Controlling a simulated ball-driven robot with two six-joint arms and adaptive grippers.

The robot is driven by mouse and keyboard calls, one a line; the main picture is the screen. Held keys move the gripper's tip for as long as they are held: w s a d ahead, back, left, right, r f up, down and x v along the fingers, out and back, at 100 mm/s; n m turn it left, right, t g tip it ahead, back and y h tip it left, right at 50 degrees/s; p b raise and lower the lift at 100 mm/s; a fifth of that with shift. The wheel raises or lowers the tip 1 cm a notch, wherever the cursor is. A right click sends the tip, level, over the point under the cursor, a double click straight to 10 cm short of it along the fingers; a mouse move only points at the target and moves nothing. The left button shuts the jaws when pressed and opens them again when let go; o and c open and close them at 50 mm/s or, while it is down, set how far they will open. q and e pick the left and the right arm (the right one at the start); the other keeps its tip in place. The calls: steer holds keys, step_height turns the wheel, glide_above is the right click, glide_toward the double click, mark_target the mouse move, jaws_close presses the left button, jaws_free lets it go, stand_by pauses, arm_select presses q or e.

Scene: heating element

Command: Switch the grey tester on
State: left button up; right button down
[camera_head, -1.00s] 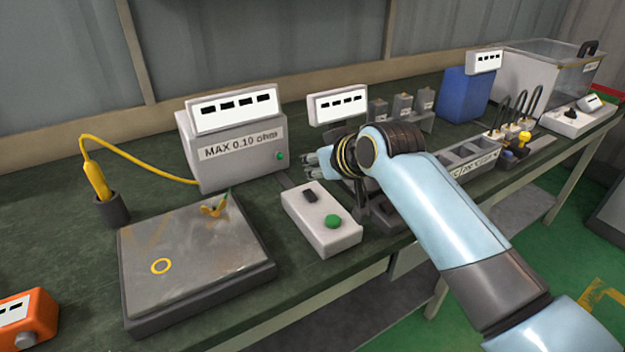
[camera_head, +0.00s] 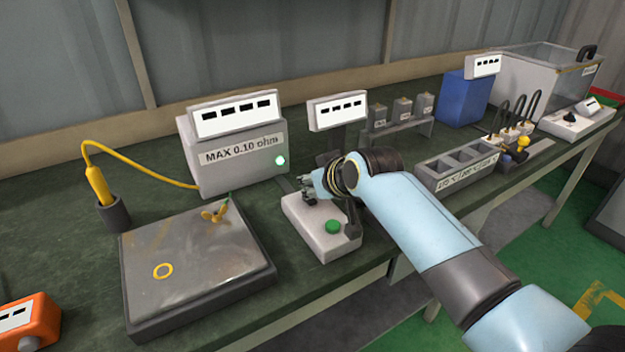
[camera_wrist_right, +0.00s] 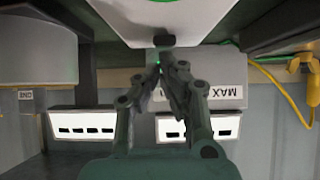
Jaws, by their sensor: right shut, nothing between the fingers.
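The grey tester (camera_head: 235,165) is a box labelled MAX 0.10 ohm with a white display on top. A small lamp (camera_head: 280,161) on its front glows bright. In front of it lies a pale control box (camera_head: 318,243) with a green button (camera_head: 332,227). My right gripper (camera_head: 307,190) is shut and empty at the far end of this box and hides its black switch in the head view. In the right wrist view the black switch (camera_wrist_right: 164,40) is just beyond my shut fingertips (camera_wrist_right: 160,64); I cannot tell whether they touch. My left gripper is not in view.
A dark plate (camera_head: 195,265) with a yellow ring lies left of the control box. A yellow probe (camera_head: 98,185) stands in a holder, its cable running to the tester. A display on a stand (camera_head: 338,111) and a grey divided tray (camera_head: 425,180) are near my right arm.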

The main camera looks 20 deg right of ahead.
arm_select(q)
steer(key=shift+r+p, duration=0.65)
steer(key=shift+p, duration=0.05)
arm_select(e)
steer(key=shift+s+d+f, duration=0.15)
steer(key=shift+s, duration=0.75)
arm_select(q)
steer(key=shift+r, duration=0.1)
